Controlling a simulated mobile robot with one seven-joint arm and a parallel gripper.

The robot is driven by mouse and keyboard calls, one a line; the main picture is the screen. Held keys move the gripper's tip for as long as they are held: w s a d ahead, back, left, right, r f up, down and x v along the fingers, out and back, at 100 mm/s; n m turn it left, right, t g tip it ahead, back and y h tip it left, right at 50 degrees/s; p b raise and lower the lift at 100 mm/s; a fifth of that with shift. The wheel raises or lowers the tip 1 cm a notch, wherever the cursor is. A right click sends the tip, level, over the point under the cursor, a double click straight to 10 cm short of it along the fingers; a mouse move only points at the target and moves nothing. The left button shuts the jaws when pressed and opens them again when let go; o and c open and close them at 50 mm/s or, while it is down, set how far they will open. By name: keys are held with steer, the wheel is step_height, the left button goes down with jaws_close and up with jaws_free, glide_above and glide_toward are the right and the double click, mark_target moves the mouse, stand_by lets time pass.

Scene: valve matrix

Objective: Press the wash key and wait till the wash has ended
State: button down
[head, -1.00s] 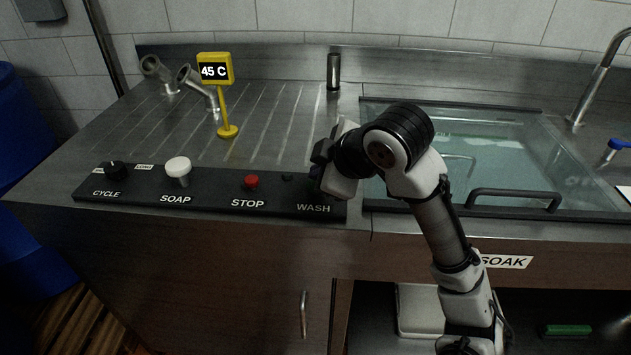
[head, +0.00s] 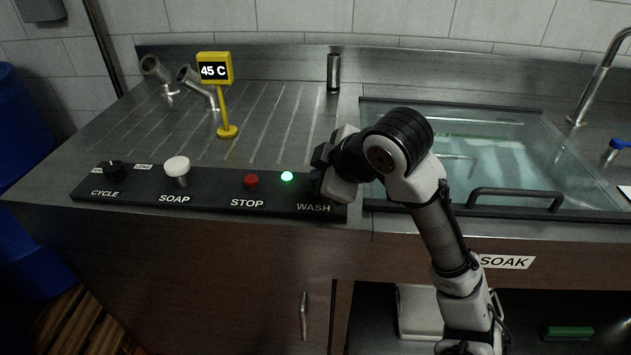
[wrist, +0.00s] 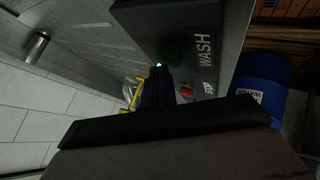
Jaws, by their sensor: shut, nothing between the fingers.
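The black control panel (head: 215,205) runs along the counter's front edge. Its WASH label (head: 313,208) is at the right end, and my gripper (head: 320,168) is just above it, hiding the wash key in the head view. In the wrist view the dark green wash key (wrist: 170,50) shows beside the WASH lettering. My shut, empty gripper (wrist: 156,75) has its tips close to the key; I cannot tell whether they touch. A small lamp (head: 287,176) beside STOP glows green.
The red stop key (head: 251,181), white soap knob (head: 177,166) and black cycle knob (head: 114,170) sit left on the panel. A yellow display (head: 215,70) reads 45 C. A glass lid (head: 490,125) covers the basin at right.

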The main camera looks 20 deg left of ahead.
steer(key=shift+r+p, duration=0.85)
steer(key=shift+r, duration=0.1)
step_height(320, 180, up, 5)
steer(key=p, duration=0.4)
stand_by(0.7)
